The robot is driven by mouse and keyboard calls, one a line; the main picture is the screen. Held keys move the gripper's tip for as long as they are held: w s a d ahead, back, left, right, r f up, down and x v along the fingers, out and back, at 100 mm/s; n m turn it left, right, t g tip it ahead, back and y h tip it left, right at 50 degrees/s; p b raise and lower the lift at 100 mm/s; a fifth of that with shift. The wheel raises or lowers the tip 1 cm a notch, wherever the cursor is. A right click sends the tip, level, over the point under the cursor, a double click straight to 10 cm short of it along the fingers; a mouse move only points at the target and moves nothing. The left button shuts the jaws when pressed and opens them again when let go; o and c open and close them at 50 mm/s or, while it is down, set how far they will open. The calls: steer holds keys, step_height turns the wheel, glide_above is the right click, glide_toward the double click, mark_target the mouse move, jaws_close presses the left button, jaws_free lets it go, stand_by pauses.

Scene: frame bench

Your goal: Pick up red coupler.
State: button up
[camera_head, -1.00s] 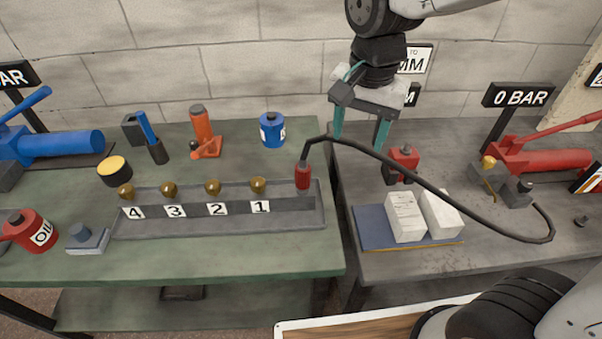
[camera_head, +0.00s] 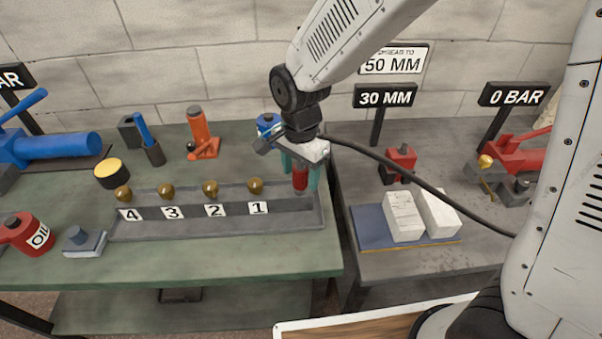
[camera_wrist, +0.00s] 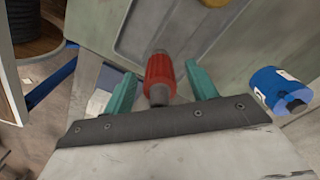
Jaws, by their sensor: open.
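The red coupler (camera_head: 300,179) stands upright at the right end of the grey tray (camera_head: 225,230), right of the number 1 label. A black hose leads from its area toward the right. My gripper (camera_head: 300,180) is above it, with its teal fingers reaching down on both sides of the coupler. In the wrist view the coupler (camera_wrist: 160,76) lies between the open fingers (camera_wrist: 160,92), with visible gaps on both sides. My gripper hides the top of the coupler in the head view.
Brass fittings (camera_head: 255,186) stand along the tray's back edge. A blue canister (camera_head: 267,124) is close behind my gripper. White blocks (camera_head: 404,216) sit on a blue plate to the right, near a small red jack (camera_head: 401,160). The green bench (camera_head: 200,262) is clear in front of the tray.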

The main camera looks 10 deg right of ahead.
steer(key=shift+f, duration=0.2)
steer(key=c, duration=1.2)
steer(key=shift+r, duration=0.15)
